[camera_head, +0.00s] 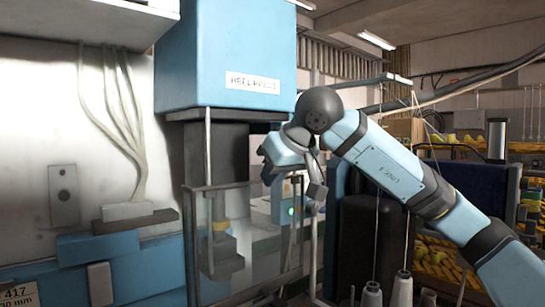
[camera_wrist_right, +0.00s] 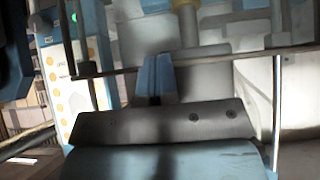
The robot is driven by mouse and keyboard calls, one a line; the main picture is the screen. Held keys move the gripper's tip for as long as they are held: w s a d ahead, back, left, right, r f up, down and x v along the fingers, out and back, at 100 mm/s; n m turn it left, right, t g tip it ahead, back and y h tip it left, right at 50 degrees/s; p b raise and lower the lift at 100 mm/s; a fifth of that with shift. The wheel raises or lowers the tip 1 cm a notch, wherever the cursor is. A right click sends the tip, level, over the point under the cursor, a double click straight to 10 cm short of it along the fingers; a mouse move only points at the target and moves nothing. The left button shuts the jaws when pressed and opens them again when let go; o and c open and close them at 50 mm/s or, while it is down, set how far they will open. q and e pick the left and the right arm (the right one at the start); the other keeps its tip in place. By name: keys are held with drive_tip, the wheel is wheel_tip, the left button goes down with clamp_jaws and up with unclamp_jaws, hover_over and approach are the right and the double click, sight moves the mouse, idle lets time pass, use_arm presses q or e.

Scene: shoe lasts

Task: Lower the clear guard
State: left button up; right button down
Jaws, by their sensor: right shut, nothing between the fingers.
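The clear guard (camera_head: 246,236) is a see-through panel with a thin dark top rail, in front of the lower part of the blue heel press (camera_head: 222,50) in the head view. In the right wrist view its dark rail (camera_wrist_right: 240,57) crosses the frame. My right gripper (camera_head: 270,174) is at the right end of the panel, pointing away from the camera and partly hidden by its own wrist. In the wrist view its blue fingers (camera_wrist_right: 155,78) are together and empty, close to the rail; contact cannot be told. My left gripper is not in view.
A control box (camera_wrist_right: 75,75) with a green light and yellow buttons stands beside the press. Pale cables (camera_head: 125,125) hang on the metal wall at left. Thread spools (camera_head: 402,288) and a shelf of yellow items (camera_head: 460,265) are at right, near my right arm.

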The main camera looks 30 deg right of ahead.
sight(268, 246)
wheel_tip(268, 246, down, 12)
drive_tip(key=b, duration=0.5)
drive_tip(key=shift+f+b, duration=0.2)
drive_tip(key=shift+b, duration=0.15)
drive_tip(key=shift+f, duration=0.45)
use_arm(q)
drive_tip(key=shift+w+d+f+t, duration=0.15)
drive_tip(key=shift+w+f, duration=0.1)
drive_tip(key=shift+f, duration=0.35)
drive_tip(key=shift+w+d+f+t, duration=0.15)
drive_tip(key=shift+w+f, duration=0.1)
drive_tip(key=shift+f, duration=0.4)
drive_tip(key=shift+p, duration=0.4)
use_arm(e)
drive_tip(key=v, duration=1.4)
drive_tip(key=shift+w, duration=0.1)
